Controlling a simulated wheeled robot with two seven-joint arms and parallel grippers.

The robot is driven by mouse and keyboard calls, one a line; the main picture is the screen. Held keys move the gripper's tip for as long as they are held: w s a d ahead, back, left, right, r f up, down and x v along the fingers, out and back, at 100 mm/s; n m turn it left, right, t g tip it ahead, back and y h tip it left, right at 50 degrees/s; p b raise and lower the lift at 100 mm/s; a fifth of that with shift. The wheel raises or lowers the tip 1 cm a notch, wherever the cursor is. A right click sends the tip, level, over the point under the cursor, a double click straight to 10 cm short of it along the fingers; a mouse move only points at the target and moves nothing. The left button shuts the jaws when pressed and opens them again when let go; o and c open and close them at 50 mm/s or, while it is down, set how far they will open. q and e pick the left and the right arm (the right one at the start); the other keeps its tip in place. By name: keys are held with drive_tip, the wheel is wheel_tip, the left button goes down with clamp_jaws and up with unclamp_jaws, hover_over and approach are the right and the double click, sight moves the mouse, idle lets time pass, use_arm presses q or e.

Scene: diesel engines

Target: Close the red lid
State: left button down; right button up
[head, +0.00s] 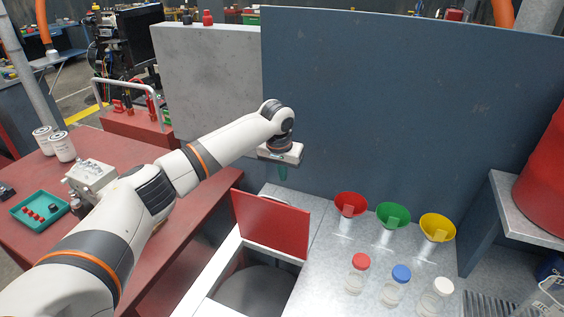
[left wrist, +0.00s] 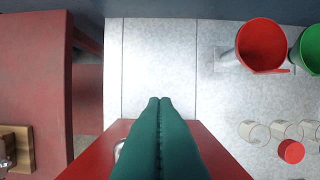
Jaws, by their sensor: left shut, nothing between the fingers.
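The red lid (head: 270,224) stands raised, tilted up at the back of a white-rimmed bin opening (head: 222,262) in the grey counter. In the left wrist view the lid (left wrist: 212,152) shows as a red panel at the bottom, partly hidden behind the fingers. My left gripper (head: 283,174) is above and behind the lid, pointing down, with its green fingers together and empty. Its fingers (left wrist: 158,104) fill the lower middle of the wrist view. I cannot tell whether they touch the lid; they look apart from it in the head view. My right gripper is not in view.
Red (head: 350,204), green (head: 392,215) and yellow (head: 437,227) funnels stand right of the lid. Jars with red (head: 361,261), blue (head: 401,272) and white (head: 443,285) caps stand before them. A blue-grey panel (head: 400,110) rises behind. A red table (head: 140,200) is left.

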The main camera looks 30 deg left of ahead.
use_arm(q)
drive_tip(key=s+f+p, duration=0.2)
drive_tip(key=f, duration=0.1)
drive_tip(key=f+p, duration=0.1)
drive_tip(key=p, duration=0.1)
drive_tip(key=shift+s+d+f, duration=0.1)
drive_tip(key=shift+s+f, duration=0.1)
drive_tip(key=shift+s, duration=0.2)
